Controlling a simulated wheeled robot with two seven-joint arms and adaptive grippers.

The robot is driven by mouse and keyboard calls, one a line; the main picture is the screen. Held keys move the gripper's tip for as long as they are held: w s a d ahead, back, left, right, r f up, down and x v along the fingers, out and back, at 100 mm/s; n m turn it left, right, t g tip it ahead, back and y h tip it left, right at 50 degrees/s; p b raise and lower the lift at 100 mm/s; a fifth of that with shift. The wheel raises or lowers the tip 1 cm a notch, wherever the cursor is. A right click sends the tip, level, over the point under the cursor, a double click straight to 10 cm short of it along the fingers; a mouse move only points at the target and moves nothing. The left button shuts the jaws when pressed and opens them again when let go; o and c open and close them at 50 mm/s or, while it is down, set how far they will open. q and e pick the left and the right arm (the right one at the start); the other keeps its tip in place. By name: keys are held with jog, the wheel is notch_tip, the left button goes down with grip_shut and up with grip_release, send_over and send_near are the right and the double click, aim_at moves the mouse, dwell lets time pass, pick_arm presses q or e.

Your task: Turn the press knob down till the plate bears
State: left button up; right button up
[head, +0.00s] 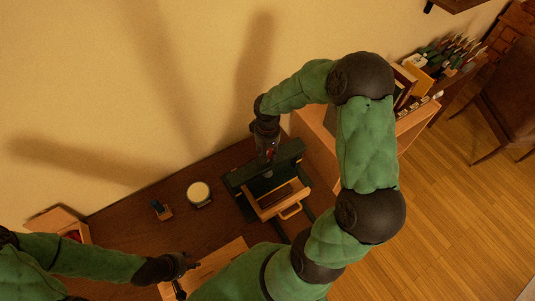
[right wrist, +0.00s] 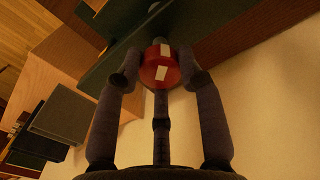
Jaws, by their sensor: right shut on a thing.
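The dark green press (head: 289,151) stands on the desk, with a wooden tray-like part with a handle (head: 290,211) at its front. The red press knob (right wrist: 160,72), marked with white patches, sits on top of the crossbar. My right gripper (head: 267,152) comes down onto it from above. In the right wrist view the fingers of my right gripper (right wrist: 158,75) are closed on both sides of the knob. The plate's contact is hidden under the crossbar. My left gripper (head: 186,266) is low over the desk's front left, apart from the press; its finger opening is too small to tell.
A wooden box (head: 62,222) is at the far left. Shelves with books (head: 404,90) stand to the right. The wall is close behind.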

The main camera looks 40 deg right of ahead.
aim_at(268, 152)
jog(key=shift+m+b, duration=0.5)
jog(key=shift+m, duration=0.2)
jog(key=o, duration=1.1)
jog(key=shift+o, duration=0.2)
notch_tip(268, 152, up, 12)
jog(key=shift+f, duration=0.1)
